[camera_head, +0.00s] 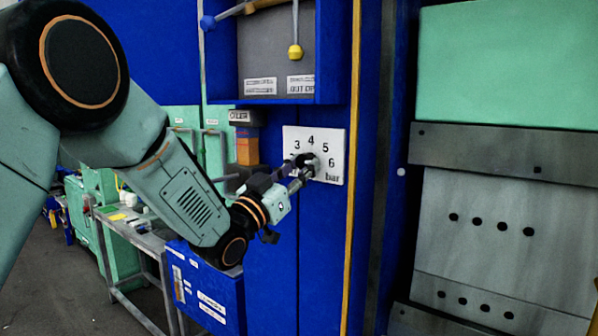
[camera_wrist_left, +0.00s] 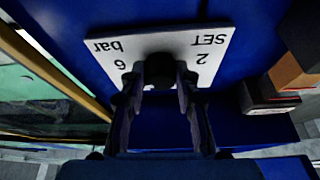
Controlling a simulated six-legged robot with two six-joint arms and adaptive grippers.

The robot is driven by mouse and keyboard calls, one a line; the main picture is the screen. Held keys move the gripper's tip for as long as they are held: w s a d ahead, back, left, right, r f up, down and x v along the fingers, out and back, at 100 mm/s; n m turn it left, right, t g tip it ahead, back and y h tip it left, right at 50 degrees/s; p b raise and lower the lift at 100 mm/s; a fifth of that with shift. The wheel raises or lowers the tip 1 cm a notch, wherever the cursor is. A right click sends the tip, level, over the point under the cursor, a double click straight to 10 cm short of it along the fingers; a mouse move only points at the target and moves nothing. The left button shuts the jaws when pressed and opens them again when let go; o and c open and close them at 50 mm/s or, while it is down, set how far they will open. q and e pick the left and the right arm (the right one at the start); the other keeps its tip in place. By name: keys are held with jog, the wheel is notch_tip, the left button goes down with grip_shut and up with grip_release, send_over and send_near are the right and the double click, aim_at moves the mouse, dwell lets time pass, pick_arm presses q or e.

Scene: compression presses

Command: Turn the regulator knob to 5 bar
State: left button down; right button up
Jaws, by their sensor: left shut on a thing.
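The regulator plate (camera_head: 338,172) is white with the numbers 3, 4, 5, 6 and "bar", and sits on a blue cabinet front. In the left wrist view the plate (camera_wrist_left: 211,47) appears upside down, with "SET", 2, 6 and "bar" readable. The dark round knob (camera_wrist_left: 159,68) is at its middle. My left gripper (camera_head: 304,168) is shut on the knob, one finger on each side; it also shows in the left wrist view (camera_wrist_left: 160,80). The fingers cover much of the knob in the head view, and I cannot tell which number it points to. My right gripper is not in view.
A blue recess (camera_head: 262,98) with ball-ended levers is above the plate. A blue box (camera_head: 205,285) sits below my left arm. A grey workbench (camera_head: 140,235) stands at left. A grey and green press (camera_head: 500,200) stands at right.

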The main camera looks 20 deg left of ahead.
pick_arm(q)
jog(key=n+y, duration=0.1)
jog(key=n, duration=0.2)
jog(key=n+t+y, duration=0.1)
jog(key=n, duration=0.1)
jog(key=shift+d+r+y+b, duration=0.15)
jog(key=shift+r+y+b, duration=0.15)
jog(key=shift+r+b, duration=0.1)
jog(key=shift+r+n+y, duration=0.15)
jog(key=shift+n+y, duration=1.05)
jog(key=shift+n, duration=1.2)
jog(key=c, duration=1.3)
grip_release()
jog(key=shift+c, duration=0.2)
jog(key=o, duration=0.4)
jog(key=shift+f, duration=0.25)
jog(key=shift+c, duration=0.2)
jog(key=shift+s+d+f, duration=0.1)
